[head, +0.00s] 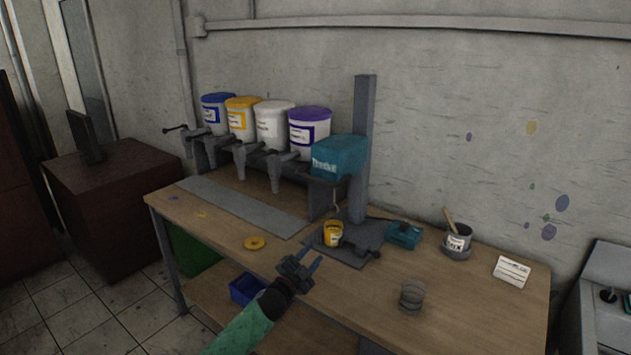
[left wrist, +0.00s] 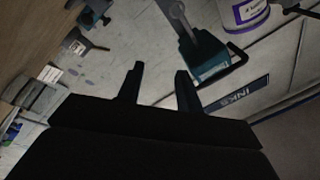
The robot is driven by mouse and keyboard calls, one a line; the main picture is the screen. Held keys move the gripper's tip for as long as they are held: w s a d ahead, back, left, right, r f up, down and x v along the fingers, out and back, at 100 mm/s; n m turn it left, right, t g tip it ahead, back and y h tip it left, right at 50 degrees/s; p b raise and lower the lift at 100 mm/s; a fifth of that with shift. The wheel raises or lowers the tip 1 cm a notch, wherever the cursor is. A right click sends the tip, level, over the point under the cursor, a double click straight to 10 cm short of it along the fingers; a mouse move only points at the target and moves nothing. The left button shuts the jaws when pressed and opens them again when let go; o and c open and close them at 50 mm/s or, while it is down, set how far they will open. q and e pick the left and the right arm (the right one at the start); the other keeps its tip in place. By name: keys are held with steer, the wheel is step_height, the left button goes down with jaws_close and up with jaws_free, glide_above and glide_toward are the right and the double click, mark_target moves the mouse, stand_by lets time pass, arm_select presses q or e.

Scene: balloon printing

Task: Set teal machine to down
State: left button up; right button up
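The teal machine (head: 340,157) is a teal head on a tall grey post (head: 362,140) at the back of the wooden table (head: 450,283). Its head sits raised above a grey base plate (head: 372,238), with a stirrer-like rod hanging below. A small yellow cup (head: 333,233) stands on the plate under the head. My left gripper (head: 307,268) is open and empty, in front of the base plate and apart from the machine. In the left wrist view the open fingers (left wrist: 160,82) point toward the teal machine (left wrist: 205,55). My right gripper is not in view.
Several paint buckets with taps (head: 272,122) stand left of the machine. A yellow ring (head: 255,243), a small teal box (head: 404,234), a coiled grey spring-like item (head: 411,295), a mix pot with a stick (head: 458,239) and a white card (head: 512,271) lie on the table.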

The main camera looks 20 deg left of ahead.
arm_select(q)
steer(key=w+a+r+m+g+h, duration=0.2)
steer(key=w+r+m+g+h, duration=0.1)
steer(key=w+r+m+h, duration=0.5)
steer(key=m+g+h, duration=0.4)
steer(key=m+g, duration=0.4)
steer(key=m, duration=0.3)
glide_toward(315, 180)
steer(key=w+d, duration=0.2)
steer(key=p+x, duration=0.3)
steer(key=x, duration=0.2)
steer(key=shift+w+d+r, duration=0.1)
steer(key=shift+d+r, duration=0.1)
steer(key=shift+d, duration=0.2)
steer(key=shift+p+x, duration=0.5)
steer(key=shift+x, duration=0.4)
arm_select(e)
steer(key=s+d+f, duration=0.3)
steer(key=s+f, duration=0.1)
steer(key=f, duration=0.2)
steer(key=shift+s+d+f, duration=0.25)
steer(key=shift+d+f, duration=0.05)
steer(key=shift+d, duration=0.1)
arm_select(q)
steer(key=shift+f, duration=0.2)
jaws_close()
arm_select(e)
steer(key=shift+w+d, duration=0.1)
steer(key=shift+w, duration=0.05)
